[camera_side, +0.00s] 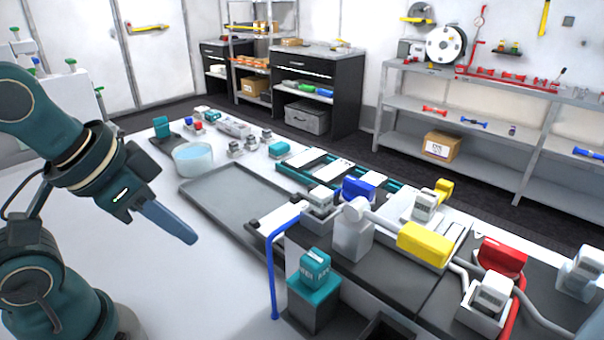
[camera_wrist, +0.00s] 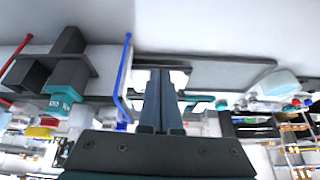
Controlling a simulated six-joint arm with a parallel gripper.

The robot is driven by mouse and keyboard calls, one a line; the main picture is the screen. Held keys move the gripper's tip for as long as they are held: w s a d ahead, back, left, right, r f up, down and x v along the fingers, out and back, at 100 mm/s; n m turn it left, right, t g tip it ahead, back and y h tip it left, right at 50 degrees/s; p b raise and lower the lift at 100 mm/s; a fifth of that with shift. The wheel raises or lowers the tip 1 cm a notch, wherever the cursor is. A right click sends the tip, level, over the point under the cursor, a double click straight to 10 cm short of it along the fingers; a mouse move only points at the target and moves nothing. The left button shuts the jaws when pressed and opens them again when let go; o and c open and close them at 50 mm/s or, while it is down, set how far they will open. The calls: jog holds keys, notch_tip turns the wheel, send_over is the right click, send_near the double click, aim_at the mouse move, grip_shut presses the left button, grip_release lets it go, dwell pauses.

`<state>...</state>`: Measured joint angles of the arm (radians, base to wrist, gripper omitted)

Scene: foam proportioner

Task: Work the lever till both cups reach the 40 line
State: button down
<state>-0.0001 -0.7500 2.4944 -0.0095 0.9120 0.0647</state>
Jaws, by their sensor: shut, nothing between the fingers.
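My gripper (camera_side: 188,240) is shut and empty, held over the white table at the left of the side view. Its fingers also show in the wrist view (camera_wrist: 162,85), pressed together. The proportioner stands well to the gripper's right. A pale arm runs from a white post (camera_side: 353,238) to a yellow grip (camera_side: 424,244), which looks like the lever. The gripper is clear of it. Small boxy containers with pale faces, one near the blue pipe (camera_side: 319,200) and one near the red block (camera_side: 491,292), may be the cups. I cannot read any fill line or level.
An empty grey tray (camera_side: 235,200) lies between the gripper and the proportioner. A blue pipe (camera_side: 272,275) rises at the near side, beside a teal-topped box (camera_side: 314,285). A clear bowl of bluish liquid (camera_side: 193,158) stands behind the tray. The table's near left is bare.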

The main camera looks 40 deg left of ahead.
jog(key=w+d+r+m+h, duration=0.4)
jog(key=w+d+r+m, duration=0.4)
jog(key=r, duration=0.3)
jog(key=w+d+r+m+g+h, duration=0.1)
jog(key=w+d+m+g+h, duration=0.1)
jog(key=d, duration=0.8)
jog(key=shift+w+d+r+m+h, duration=0.2)
jog(key=shift+w+m+h, duration=0.1)
jog(key=shift+m, duration=0.6)
jog(key=shift+f, duration=0.15)
